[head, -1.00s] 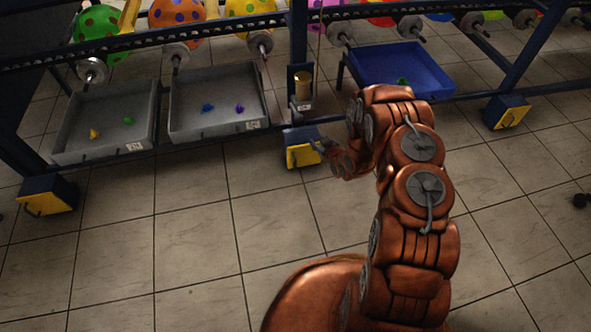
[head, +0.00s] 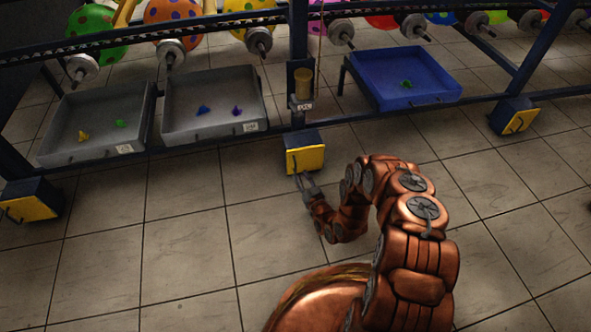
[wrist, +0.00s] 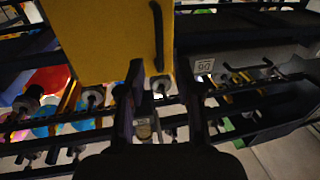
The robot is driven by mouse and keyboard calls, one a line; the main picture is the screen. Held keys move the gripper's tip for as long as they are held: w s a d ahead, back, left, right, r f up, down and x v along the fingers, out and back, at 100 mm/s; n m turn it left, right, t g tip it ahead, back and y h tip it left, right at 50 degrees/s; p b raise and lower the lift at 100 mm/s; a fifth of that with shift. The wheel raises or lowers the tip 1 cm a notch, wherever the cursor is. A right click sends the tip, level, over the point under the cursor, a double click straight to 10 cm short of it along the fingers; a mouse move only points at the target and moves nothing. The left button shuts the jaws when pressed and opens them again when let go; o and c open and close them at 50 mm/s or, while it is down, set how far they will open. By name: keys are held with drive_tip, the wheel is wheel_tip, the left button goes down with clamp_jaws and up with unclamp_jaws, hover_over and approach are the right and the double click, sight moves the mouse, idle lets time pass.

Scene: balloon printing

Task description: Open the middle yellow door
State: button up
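The middle yellow door (head: 305,159) is on the front of a small dark blue box at the foot of the middle post. It looks closed. My gripper (head: 304,181) is just below and in front of it, fingers apart. In the wrist view the yellow door (wrist: 105,40) fills the top left, with its dark bar handle (wrist: 158,35) near its right edge. The handle's lower end shows between the two dark fingers of my gripper (wrist: 166,75). I cannot tell how far the fingers are from the handle; no grip on it shows.
Other yellow-doored boxes stand at left (head: 28,208) and right (head: 519,121). Two grey trays (head: 128,148) and a blue tray (head: 440,98) sit low on the rack, holding small coloured pieces. Balloons and rollers are above. The tiled floor in front is clear.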

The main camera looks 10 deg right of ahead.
sight(308, 158)
drive_tip(key=shift+w+a+b, duration=0.2)
drive_tip(key=shift+w+b, duration=0.05)
drive_tip(key=shift+w, duration=0.7)
drive_tip(key=shift+w+a+b, duration=0.15)
drive_tip(key=shift+w+b, duration=0.1)
drive_tip(key=shift+w, duration=0.65)
drive_tip(key=shift+w+a+b, duration=0.2)
drive_tip(key=shift+w+b, duration=0.05)
drive_tip(key=shift+w, duration=0.7)
clamp_jaws()
